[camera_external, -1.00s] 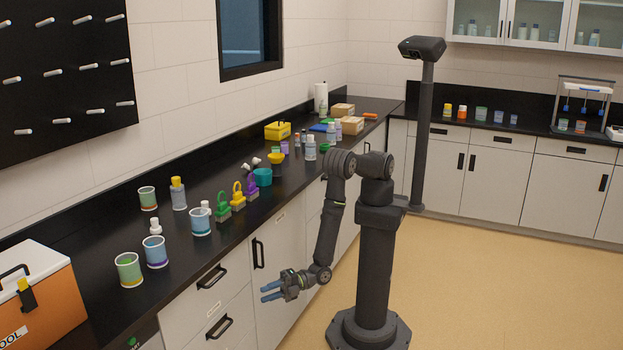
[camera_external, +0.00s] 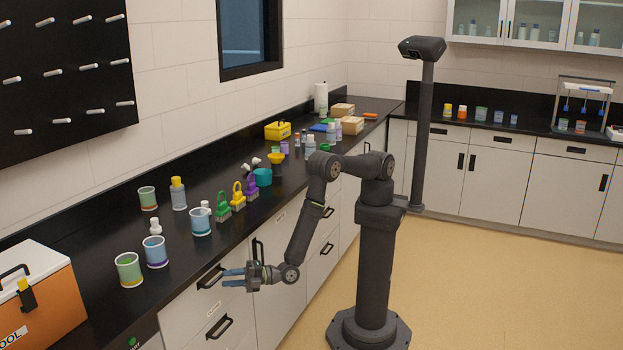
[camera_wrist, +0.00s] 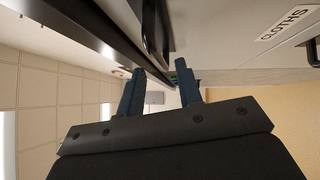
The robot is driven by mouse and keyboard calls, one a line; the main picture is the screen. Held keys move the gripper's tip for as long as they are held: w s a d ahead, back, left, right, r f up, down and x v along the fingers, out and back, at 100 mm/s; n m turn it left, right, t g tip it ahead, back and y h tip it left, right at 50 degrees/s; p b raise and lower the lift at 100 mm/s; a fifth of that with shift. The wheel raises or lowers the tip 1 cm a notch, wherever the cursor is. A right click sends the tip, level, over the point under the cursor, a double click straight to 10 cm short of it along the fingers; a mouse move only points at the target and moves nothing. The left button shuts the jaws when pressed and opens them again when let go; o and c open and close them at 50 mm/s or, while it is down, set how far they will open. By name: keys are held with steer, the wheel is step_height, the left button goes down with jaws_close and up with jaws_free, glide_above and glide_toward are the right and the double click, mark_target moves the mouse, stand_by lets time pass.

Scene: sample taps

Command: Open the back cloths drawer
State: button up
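My gripper (camera_external: 234,277) is level with the upper front drawer (camera_external: 190,298), its fingertips at or close to that drawer's black handle (camera_external: 209,279). In the wrist view my gripper (camera_wrist: 160,80) is open, with a clear gap between the blue fingers and nothing held. A dark handle bar (camera_wrist: 155,30) lies just beyond the fingertips; contact cannot be told. A "CLOTHS" label (camera_wrist: 288,22) is on the pale front at the upper right of the wrist view. The drawer looks closed. A lower handle (camera_external: 219,327) is below it.
The black counter edge (camera_external: 140,312) runs just above the drawers. Cups (camera_external: 129,270), bottles and an orange cooler box (camera_external: 45,300) stand on the counter. A cabinet door handle (camera_external: 257,250) and further drawer handles (camera_external: 327,248) are to the right. The floor (camera_external: 470,280) is clear.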

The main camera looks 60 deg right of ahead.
mark_target(217, 280)
steer(key=shift+x, duration=2.35)
jaws_close()
